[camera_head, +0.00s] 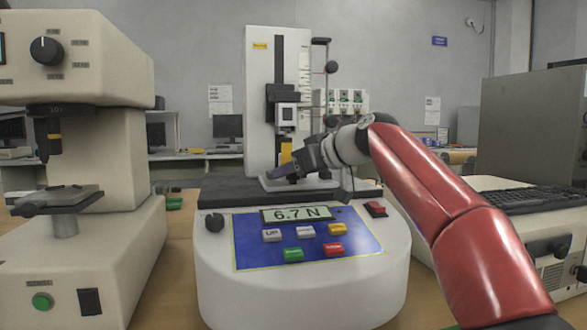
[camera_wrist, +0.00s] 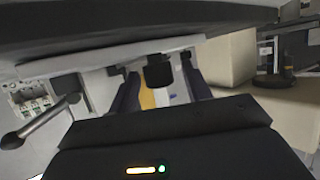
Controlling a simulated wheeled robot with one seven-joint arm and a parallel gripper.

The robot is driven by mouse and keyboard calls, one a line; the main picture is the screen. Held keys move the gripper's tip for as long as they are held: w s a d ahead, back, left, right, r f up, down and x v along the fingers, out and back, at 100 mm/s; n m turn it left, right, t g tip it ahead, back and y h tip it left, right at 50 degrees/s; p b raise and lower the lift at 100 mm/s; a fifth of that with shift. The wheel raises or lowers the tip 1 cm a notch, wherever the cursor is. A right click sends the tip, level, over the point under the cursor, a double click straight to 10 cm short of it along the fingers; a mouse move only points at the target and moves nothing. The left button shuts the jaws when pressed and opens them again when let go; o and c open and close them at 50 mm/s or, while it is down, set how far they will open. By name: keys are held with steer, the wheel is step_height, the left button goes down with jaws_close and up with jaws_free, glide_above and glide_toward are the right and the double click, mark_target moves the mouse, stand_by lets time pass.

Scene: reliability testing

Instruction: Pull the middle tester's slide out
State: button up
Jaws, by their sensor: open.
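The middle tester is a white machine with a tall column (camera_head: 262,75), a blue control panel (camera_head: 308,238) and a display reading 6.7 N. A light grey slide plate (camera_head: 272,186) sits at the column's foot on the dark top of the base. My gripper (camera_head: 281,171) is open just above this plate, in front of the column. In the wrist view, my two fingers (camera_wrist: 160,85) stand apart, with a black cylinder (camera_wrist: 159,74) and a yellow strip (camera_wrist: 147,98) showing between them. I cannot tell whether the fingers touch anything. My gripper hides part of the plate.
A cream hardness tester (camera_head: 95,170) stands close on the left. A machine with a grey housing (camera_head: 535,125) and a black keyboard (camera_head: 530,198) stands on the right. A black-knobbed lever (camera_head: 331,67) sticks out right of the column. Desks with monitors (camera_head: 227,127) are behind.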

steer(key=shift+c, duration=0.2)
jaws_close()
steer(key=s+b, duration=0.2)
steer(key=s+d+b, duration=0.1)
steer(key=s+b, duration=0.1)
steer(key=s+d+b, duration=0.1)
steer(key=s+b, duration=0.1)
steer(key=s, duration=0.1)
steer(key=shift+f, duration=0.15)
steer(key=shift+s+d, duration=0.1)
steer(key=shift+s, duration=0.15)
steer(key=shift+s+r, duration=0.1)
steer(key=shift+r, duration=0.1)
steer(key=shift+o, duration=0.2)
jaws_free()
